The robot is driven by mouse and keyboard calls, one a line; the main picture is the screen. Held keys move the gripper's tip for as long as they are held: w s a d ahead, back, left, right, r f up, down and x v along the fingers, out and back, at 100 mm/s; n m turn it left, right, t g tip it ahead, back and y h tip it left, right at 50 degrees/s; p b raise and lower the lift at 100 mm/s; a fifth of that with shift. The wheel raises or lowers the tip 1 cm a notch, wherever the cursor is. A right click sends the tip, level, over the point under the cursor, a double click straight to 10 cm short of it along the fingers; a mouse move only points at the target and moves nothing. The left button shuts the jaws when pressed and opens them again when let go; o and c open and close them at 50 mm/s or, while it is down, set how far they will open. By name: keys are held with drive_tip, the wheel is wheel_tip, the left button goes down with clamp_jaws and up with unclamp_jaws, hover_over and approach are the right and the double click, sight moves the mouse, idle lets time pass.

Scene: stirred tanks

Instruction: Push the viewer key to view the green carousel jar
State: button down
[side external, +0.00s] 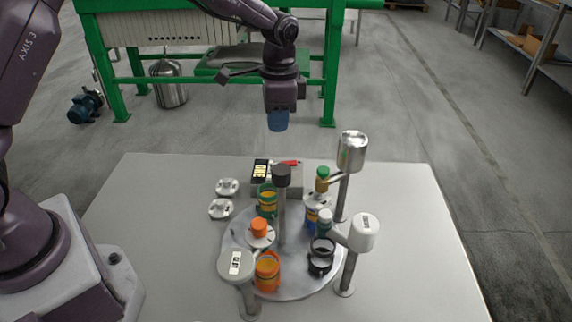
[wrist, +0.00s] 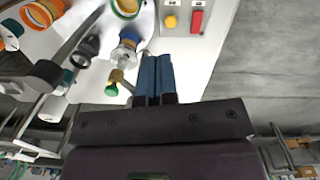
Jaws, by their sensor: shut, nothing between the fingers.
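My gripper (side external: 278,120) is shut and empty, its blue fingers hanging in the air above the far side of the table. In the wrist view the shut fingers (wrist: 157,75) point toward a grey control box (wrist: 182,45). That box carries a round yellow-orange button (wrist: 170,21) and a red key (wrist: 197,21); their labels are too small to read. The red key also shows in the side view (side external: 288,162), beside a dark display (side external: 260,170). The green jar (side external: 267,199) stands on the round grey carousel (side external: 235,248), on the side near the box. My fingers touch nothing.
An orange jar (side external: 267,272), a black jar (side external: 320,257) and a partly hidden blue jar stand on the carousel. A dark-capped post (side external: 282,177) rises at its centre. Tall posts carry a silver canister (side external: 351,151) and white heads (side external: 364,232).

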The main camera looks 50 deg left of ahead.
drive_tip(key=shift+w+r+m, duration=0.7)
drive_tip(key=shift+w+m, duration=0.3)
drive_tip(key=shift+w, duration=0.05)
wheel_tip(320, 180, down, 14)
drive_tip(key=shift+f, duration=0.1)
drive_tip(key=shift+s+f, duration=0.1)
drive_tip(key=shift+f, duration=0.95)
wheel_tip(320, 180, up, 15)
drive_tip(key=shift+w+t, duration=0.3)
drive_tip(key=shift+w, duration=0.05)
